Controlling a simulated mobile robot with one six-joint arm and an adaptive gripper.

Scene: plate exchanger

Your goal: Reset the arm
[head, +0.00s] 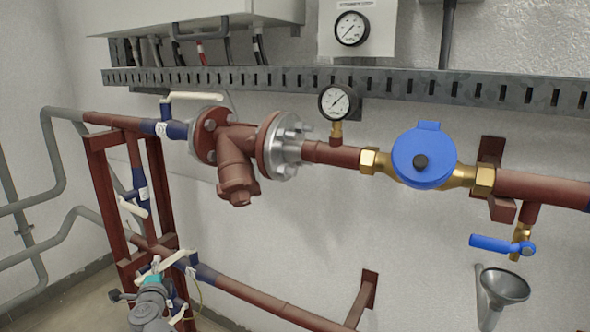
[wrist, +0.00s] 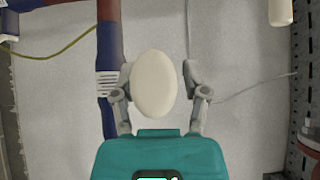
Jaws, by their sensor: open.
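My gripper (wrist: 158,74) is open in the wrist view, with one grey finger on each side of a cream oval handle end (wrist: 154,84). The handle end shows between the fingers; a narrow gap shows at the right finger, and I cannot tell if the left finger touches it. In the head view my gripper (head: 156,266) is at the lower left, close to a cream valve handle (head: 165,263) on the lower pipes. Its fingers are small and partly hidden there.
Another cream handle (head: 133,208) is on the upright pipe within the red frame (head: 104,190). Above are a red flanged strainer (head: 238,165), a gauge (head: 338,101) and a blue-capped meter (head: 424,155). A funnel (head: 503,286) is at the lower right. Bare wall lies between upper and lower pipes.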

